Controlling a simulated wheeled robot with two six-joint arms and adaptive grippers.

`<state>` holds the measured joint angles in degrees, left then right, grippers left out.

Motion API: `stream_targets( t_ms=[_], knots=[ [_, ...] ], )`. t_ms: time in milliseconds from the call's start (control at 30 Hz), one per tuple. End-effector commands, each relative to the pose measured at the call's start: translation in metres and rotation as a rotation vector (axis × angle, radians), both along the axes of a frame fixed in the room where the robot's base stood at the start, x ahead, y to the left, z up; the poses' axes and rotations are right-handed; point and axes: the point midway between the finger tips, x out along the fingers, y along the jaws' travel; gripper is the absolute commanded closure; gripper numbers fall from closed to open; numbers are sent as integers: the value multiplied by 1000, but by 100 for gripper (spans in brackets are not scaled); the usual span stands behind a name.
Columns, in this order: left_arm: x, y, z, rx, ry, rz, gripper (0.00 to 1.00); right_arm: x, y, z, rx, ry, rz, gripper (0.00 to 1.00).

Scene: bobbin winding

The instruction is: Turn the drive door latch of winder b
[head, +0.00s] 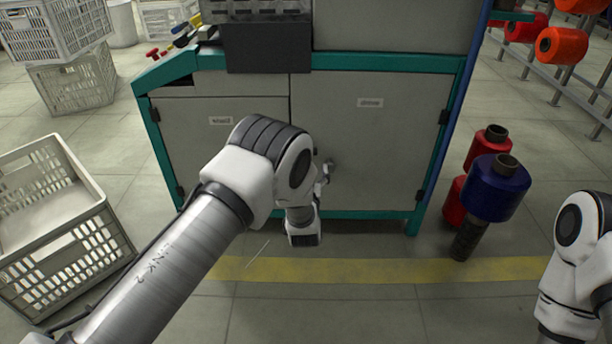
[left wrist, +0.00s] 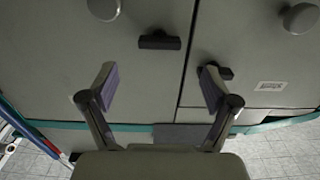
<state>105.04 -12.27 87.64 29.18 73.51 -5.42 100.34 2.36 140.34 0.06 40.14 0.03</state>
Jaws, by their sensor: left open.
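The grey cabinet of the winder with teal edging (head: 385,64) stands in front of me. A second dark latch (left wrist: 226,73) is partly hidden by the right-hand finger. My left gripper (left wrist: 157,85) is open and empty, facing the doors. My left arm hides most of it in the head view. My right gripper is out of view.
Two round grey knobs (left wrist: 103,8) (left wrist: 300,18) show on the doors. A white crate (head: 60,235) stands at left. Red and blue spools (head: 497,188) stand right of the cabinet. Floor with a yellow stripe (head: 380,270) lies clear in front.

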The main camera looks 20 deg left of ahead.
Motion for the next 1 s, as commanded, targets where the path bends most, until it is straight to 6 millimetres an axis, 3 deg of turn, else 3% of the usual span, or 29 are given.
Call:
stream_targets(
  t_ms=[167,500,767,833,933,967,1000],
  knots=[
    [16,5,-3,-2,-5,1,12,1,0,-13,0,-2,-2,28],
    [71,20,-3,-1,-2,0,12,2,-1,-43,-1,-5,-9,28],
    [75,22,0,0,0,-1,12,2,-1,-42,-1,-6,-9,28],
    [75,22,0,0,0,-1,30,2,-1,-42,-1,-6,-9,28],
    [75,22,0,0,0,-1,66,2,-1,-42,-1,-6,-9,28],
    [75,22,0,0,0,-1,73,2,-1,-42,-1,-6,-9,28],
    [75,22,0,0,0,-1,73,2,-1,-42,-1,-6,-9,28]
  ],
)
